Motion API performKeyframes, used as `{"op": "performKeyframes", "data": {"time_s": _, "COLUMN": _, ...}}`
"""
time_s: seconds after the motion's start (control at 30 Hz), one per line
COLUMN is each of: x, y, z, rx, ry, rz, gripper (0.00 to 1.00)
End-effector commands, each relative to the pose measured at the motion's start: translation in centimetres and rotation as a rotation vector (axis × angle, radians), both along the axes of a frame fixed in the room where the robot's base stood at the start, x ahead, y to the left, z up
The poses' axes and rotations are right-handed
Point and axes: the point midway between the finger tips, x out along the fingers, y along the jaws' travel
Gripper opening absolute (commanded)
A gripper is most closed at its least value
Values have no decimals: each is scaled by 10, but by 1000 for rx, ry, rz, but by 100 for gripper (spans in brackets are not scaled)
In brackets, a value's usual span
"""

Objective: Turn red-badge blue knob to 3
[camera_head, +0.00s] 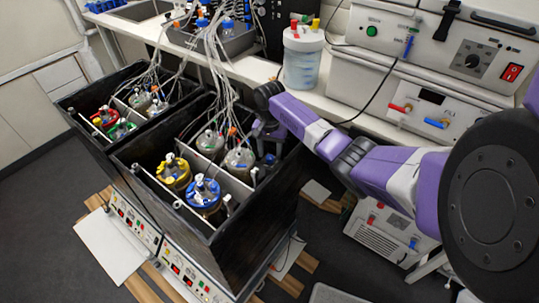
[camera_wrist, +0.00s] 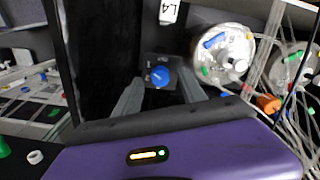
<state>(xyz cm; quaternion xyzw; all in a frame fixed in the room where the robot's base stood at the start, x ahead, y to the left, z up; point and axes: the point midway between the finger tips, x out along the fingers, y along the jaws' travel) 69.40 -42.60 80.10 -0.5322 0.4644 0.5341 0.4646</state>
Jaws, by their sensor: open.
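A round blue knob (camera_wrist: 160,76) sits on a small dark panel with pale markings, against the inner wall of a black box. Its markings are too small to read surely, and I cannot make out a red badge. In the wrist view my gripper (camera_wrist: 161,92) is open, with one grey finger to each side of the knob's near edge; contact is not clear. In the head view my gripper (camera_head: 266,130) reaches down inside the right end of the nearer black box (camera_head: 255,225). A small blue spot by it may be the knob.
Vessels with yellow (camera_head: 174,173) and blue (camera_head: 204,193) tops stand in the nearer box, beside clear-topped vessels (camera_head: 239,160) with tubes and cables close to my gripper. A white L4 tag (camera_wrist: 170,11) is above the knob. A bench with instruments (camera_head: 440,60) stands behind.

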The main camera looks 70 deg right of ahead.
Motion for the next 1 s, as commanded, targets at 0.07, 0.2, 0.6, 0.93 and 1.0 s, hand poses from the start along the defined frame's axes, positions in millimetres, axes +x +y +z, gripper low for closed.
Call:
{"op": "performKeyframes", "data": {"time_s": 0.07, "x": 0, "y": 0, "z": -8, "rx": 0, "ry": 1, "rz": 1, "gripper": 48}}
{"op": "performKeyframes", "data": {"time_s": 0.2, "x": 0, "y": 0, "z": -15, "rx": -2, "ry": 0, "rz": 1, "gripper": 48}}
{"op": "performKeyframes", "data": {"time_s": 0.6, "x": 0, "y": 0, "z": -16, "rx": -2, "ry": -1, "rz": 1, "gripper": 21}}
{"op": "performKeyframes", "data": {"time_s": 0.93, "x": 0, "y": 0, "z": -16, "rx": -1, "ry": -1, "rz": 7, "gripper": 0}}
{"op": "performKeyframes", "data": {"time_s": 1.0, "x": 0, "y": 1, "z": -15, "rx": 0, "ry": -1, "rz": 18, "gripper": 0}}
